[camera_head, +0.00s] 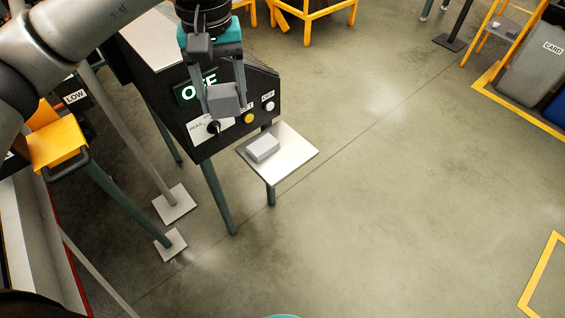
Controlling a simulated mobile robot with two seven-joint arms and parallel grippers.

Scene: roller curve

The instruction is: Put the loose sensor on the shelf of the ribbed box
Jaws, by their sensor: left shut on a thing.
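My left gripper (212,88) hangs in front of the dark control box (238,115) and points down. It is shut on a grey block (225,99), which looks like the loose sensor, held in the air. A pale square shelf (295,157) on a post stands in front of the box, below and to the right of the gripper. A small light-grey block (263,147) lies on this shelf, apart from the gripper. I cannot make out ribs on the box. My right gripper is not in view.
The box face has a lit green display (194,92), a black knob (214,127), a yellow button (249,118) and a white button (269,106). A yellow piece (57,143) stands at the left.

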